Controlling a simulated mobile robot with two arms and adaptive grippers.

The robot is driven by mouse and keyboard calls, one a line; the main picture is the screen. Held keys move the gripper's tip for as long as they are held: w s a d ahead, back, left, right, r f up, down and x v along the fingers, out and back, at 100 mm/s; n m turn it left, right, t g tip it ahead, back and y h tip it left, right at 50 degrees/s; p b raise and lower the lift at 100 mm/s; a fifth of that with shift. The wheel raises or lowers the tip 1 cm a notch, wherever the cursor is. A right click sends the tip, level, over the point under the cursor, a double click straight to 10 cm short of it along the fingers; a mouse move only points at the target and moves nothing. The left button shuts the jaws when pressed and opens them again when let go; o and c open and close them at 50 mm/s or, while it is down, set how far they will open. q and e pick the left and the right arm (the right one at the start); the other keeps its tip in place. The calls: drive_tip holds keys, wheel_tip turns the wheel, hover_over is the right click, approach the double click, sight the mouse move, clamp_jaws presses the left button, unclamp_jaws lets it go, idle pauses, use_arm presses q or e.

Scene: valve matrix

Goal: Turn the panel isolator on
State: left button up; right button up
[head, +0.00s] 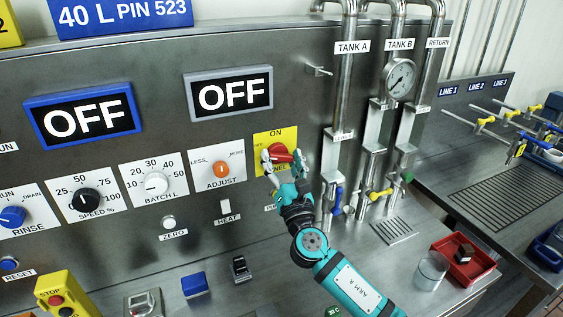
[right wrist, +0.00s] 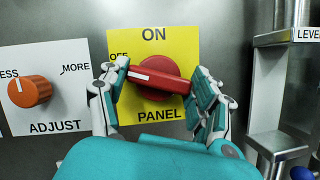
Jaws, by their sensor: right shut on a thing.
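The panel isolator is a red rotary knob (head: 281,153) on a yellow plate (head: 289,136) marked ON at the top and OFF at the upper left. In the right wrist view the red knob (right wrist: 160,72) has its bar nearly level, with a white mark at its left end, on the OFF side. My right gripper (head: 283,159) is shut on the knob, one finger at each end of the bar; its fingers also show in the right wrist view (right wrist: 160,88). My left gripper is not in view.
The orange ADJUST knob (head: 221,169) is just left of the isolator. Vertical pipes (head: 340,100) with blue and yellow valve handles stand close on the right. Two displays (head: 229,94) read OFF. A glass (head: 431,270) and a red tray (head: 484,265) are at the lower right.

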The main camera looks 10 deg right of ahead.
drive_tip(key=m+h, duration=0.2)
drive_tip(key=m, duration=0.3)
drive_tip(key=shift+a+g, duration=0.1)
drive_tip(key=shift+g, duration=0.3)
drive_tip(key=m+g+h+p, duration=0.1)
drive_tip(key=m, duration=0.2)
drive_tip(key=shift+m+h, duration=0.4)
drive_tip(key=m+p, duration=0.1)
drive_tip(key=m, duration=0.1)
drive_tip(key=m+g+h+p, duration=0.1)
drive_tip(key=m, duration=0.1)
drive_tip(key=shift+r+m+g, duration=0.1)
drive_tip(key=shift+m+g, duration=0.2)
drive_tip(key=shift+m, duration=0.1)
drive_tip(key=shift+m+g+p, duration=0.6)
drive_tip(key=shift+m+p, duration=0.25)
drive_tip(key=shift+m, duration=0.65)
drive_tip(key=o, duration=1.2)
drive_tip(key=shift+s, duration=0.1)
